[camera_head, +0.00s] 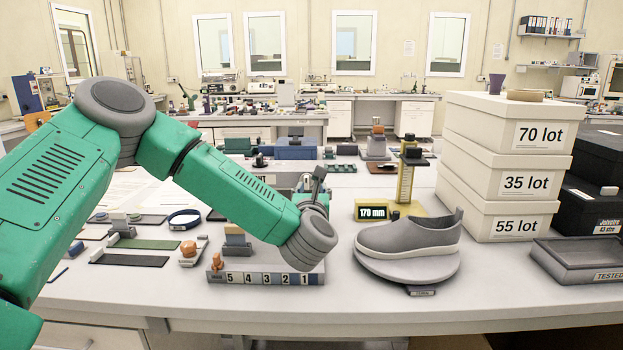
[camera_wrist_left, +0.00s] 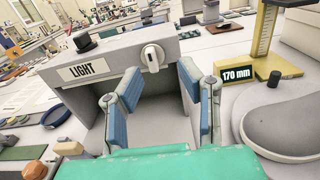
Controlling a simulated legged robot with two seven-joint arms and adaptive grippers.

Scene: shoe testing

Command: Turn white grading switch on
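A white rotary switch (camera_wrist_left: 152,57) sits on the front of a grey box (camera_wrist_left: 115,58) labelled LIGHT in the left wrist view. The switch appears beyond and above the gap between the fingers; I see no contact. In the head view my left arm ends at the wrist (camera_head: 308,240), which hides most of the gripper and the switch. My right gripper is not in view.
A grading block (camera_head: 265,278) numbered 5 to 1 lies at the table's front. A grey shoe (camera_head: 410,238) rests on a round stand beside a yellow gauge (camera_head: 404,190) reading 170 mm. White boxes (camera_head: 500,180) are stacked at right, near a grey tray (camera_head: 585,260).

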